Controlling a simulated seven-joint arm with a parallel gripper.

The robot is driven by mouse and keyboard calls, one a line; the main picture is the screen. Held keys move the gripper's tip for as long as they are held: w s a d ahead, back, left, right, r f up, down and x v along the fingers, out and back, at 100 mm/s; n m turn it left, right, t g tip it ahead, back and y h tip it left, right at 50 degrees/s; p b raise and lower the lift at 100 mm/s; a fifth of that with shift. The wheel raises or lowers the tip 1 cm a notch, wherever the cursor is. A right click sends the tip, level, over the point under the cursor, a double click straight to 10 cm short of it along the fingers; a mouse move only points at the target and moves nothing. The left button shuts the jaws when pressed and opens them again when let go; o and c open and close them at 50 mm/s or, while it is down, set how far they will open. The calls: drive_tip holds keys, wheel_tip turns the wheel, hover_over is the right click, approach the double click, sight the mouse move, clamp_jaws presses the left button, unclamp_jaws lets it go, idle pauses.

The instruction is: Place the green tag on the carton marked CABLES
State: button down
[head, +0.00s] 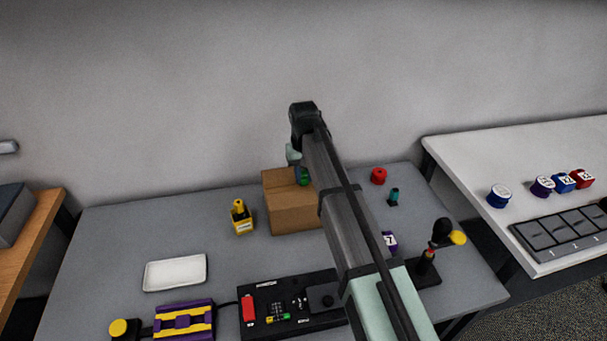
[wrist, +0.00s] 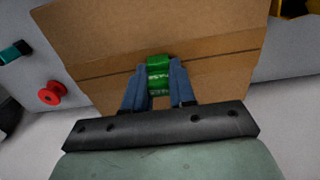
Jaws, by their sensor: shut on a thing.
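The carton (head: 285,208) is a brown cardboard box on the grey table; no CABLES marking is readable on it. It also shows in the wrist view (wrist: 100,40), where it fills much of the picture. My gripper (head: 304,177) is at the top of the carton, partly hidden by my arm. In the wrist view my gripper (wrist: 158,84) has its two blue fingers shut on the green tag (wrist: 159,68), which has pale lettering. The tag (head: 305,181) is at the carton's top surface; I cannot tell whether it touches it.
A yellow-and-black item (head: 241,218) stands left of the carton. A red knob (head: 378,176) and a teal piece (head: 393,196) are to its right. A white tray (head: 175,273) and a black control panel (head: 290,308) lie nearer. A white table (head: 470,170) with several colored pieces is at right.

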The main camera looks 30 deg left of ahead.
sight(303, 171)
drive_tip(key=shift+f, duration=0.1)
drive_tip(key=c, duration=0.9)
unclamp_jaws()
drive_tip(key=shift+c, duration=0.2)
wheel_tip(303, 171, up, 12)
